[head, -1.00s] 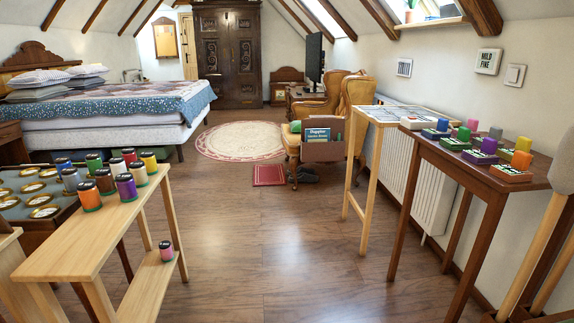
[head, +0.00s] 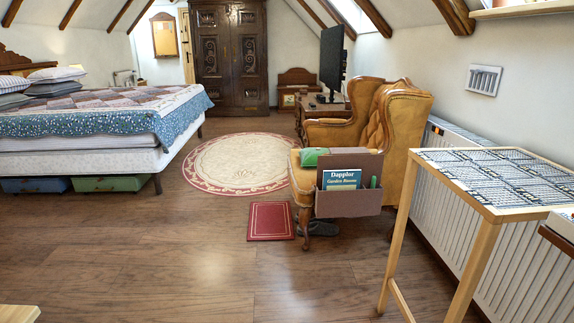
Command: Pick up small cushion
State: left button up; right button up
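No thing is clearly recognisable as the small cushion. A small green item (head: 313,157) lies on the tan leather armchair (head: 345,125), partly hidden by the brown organiser; I cannot tell whether it is a cushion. Pillows (head: 57,75) with checked and grey covers are stacked at the left end of the bed (head: 100,120). Neither of my grippers is in view.
A brown organiser (head: 349,203) with a Dapplor book hangs at the armchair's near side. A red mat (head: 270,221) lies before it. A tall light-wood table (head: 520,211) stands at right by the radiator (head: 520,258). Open wooden floor lies ahead and left.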

aim_at(307, 155)
jog(key=i+u, duration=0.15)
jog(key=i, duration=0.65)
jog(key=i+u, duration=0.1)
jog(key=i, duration=0.75)
jog(key=i+l+u, duration=0.15)
jog(key=i, duration=0.65)
